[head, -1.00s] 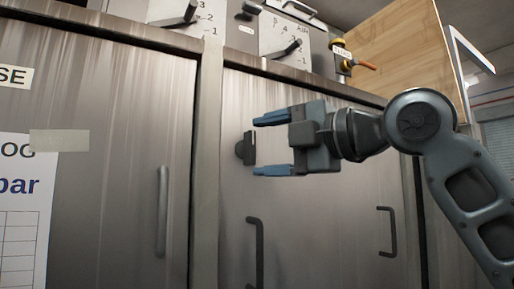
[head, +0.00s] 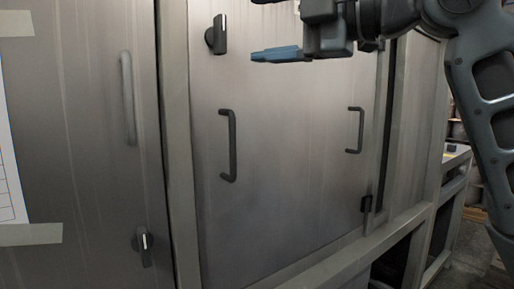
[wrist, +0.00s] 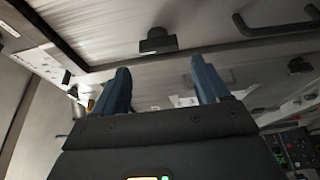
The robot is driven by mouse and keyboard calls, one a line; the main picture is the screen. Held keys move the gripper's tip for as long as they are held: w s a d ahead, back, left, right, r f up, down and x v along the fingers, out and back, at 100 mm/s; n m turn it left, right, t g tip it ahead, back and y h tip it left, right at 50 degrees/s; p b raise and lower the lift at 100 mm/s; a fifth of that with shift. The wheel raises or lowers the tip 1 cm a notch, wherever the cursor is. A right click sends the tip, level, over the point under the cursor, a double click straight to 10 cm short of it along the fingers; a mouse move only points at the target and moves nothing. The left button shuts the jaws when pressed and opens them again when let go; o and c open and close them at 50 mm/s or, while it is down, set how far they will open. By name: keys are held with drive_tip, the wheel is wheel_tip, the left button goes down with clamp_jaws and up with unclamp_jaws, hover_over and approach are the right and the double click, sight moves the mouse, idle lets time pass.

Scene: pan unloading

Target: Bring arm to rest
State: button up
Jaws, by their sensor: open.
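My gripper (head: 258,28) is at the top of the head view, in front of a steel cabinet door (head: 285,135). Its lower blue finger shows whole, and the upper one is mostly cut off by the frame edge. The gripper is open and points left, with nothing between its fingers. In the wrist view the two blue fingers (wrist: 160,64) stand wide apart and empty. A black knob (head: 216,35) on the door is just left of the fingertips. My arm comes in from the upper right.
Dark handles (head: 231,146) and (head: 355,130) stick out from the cabinet doors, and another handle (head: 127,98) is on the left door. A lower knob (head: 143,246) is at the left door's edge. Open shelving (head: 450,200) stands at the right. Floor shows at the lower right.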

drive_tip(key=w+d+f+m+t+h+p, duration=0.1)
drive_tip(key=d+f+m+t+p, duration=0.15)
drive_tip(key=f+m, duration=0.5)
drive_tip(key=w+d+f+m+t+h+p, duration=0.1)
drive_tip(key=d+f+m+t, duration=0.25)
drive_tip(key=f+m, duration=0.35)
drive_tip(key=s+d+f+m+t+h+p, duration=0.15)
drive_tip(key=s+f+m+h, duration=0.3)
drive_tip(key=f, duration=0.55)
drive_tip(key=s+d+f+m+t+h+p, duration=0.1)
drive_tip(key=s+d+f+m+h, duration=0.35)
drive_tip(key=f, duration=0.55)
drive_tip(key=s+d+f+m+g+h+p, duration=0.1)
drive_tip(key=s+d+f+m, duration=0.1)
drive_tip(key=s, duration=1)
drive_tip(key=s+d+f+m+g+h+p, duration=0.1)
drive_tip(key=s+d+m, duration=0.1)
drive_tip(key=s, duration=0.9)
drive_tip(key=s+d+f+m+g+h+p, duration=0.1)
drive_tip(key=s+d+f+m+h+p, duration=0.1)
drive_tip(key=s, duration=1)
drive_tip(key=shift+s+d+f, duration=0.35)
drive_tip(key=shift+d, duration=0.1)
drive_tip(key=shift+g, duration=0.25)
